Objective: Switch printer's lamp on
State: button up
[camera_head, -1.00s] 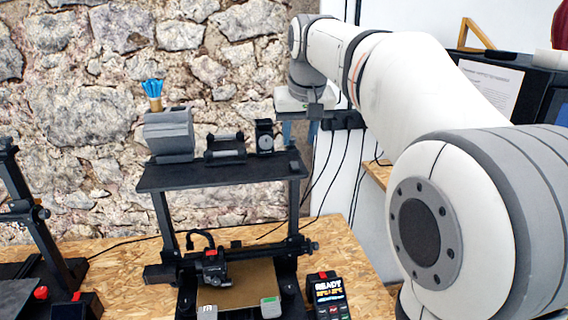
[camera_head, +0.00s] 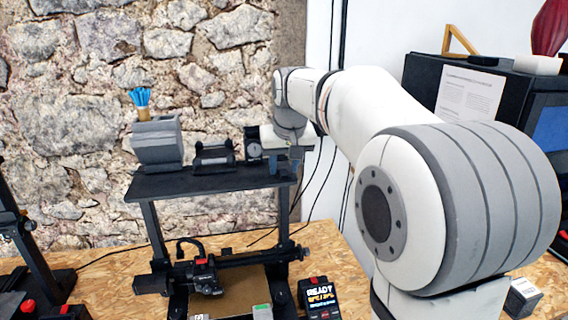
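The printer (camera_head: 205,275) is a black frame with a top shelf (camera_head: 215,181), standing on the wood-chip table. Its small display box (camera_head: 319,297) at the front right is lit and reads READY. I cannot clearly make out a lamp or its switch. A small black box with a round dial (camera_head: 253,149) stands at the right end of the shelf. My gripper (camera_head: 285,163) is at that end, close beside the dial box. It is small and partly merged with the dark parts behind it, so its fingers and any contact are unclear.
Another printer (camera_head: 35,240) stands at the left. A black cabinet (camera_head: 425,80) is at the right. Stone wall lies behind.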

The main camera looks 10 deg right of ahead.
grip_shut()
jog(key=shift+r+p, duration=0.15)
jog(key=shift+p, duration=0.25)
jog(key=shift+w+r+p, duration=0.1)
jog(key=shift+r+p, duration=0.05)
jog(key=shift+p, duration=0.5)
jog(key=g+p, duration=0.1)
jog(key=p, duration=0.1)
jog(key=shift+w+r+p, duration=0.1)
jog(key=shift+w+p, duration=0.1)
jog(key=shift+p, duration=0.15)
jog(key=g+p, duration=0.1)
jog(key=p, duration=0.1)
jog(key=g+p, duration=0.1)
jog(key=p, duration=0.1)
jog(key=shift+w+g+p, duration=0.3)
jog(key=shift+f+p, duration=0.35)
jog(key=shift+p, duration=0.05)
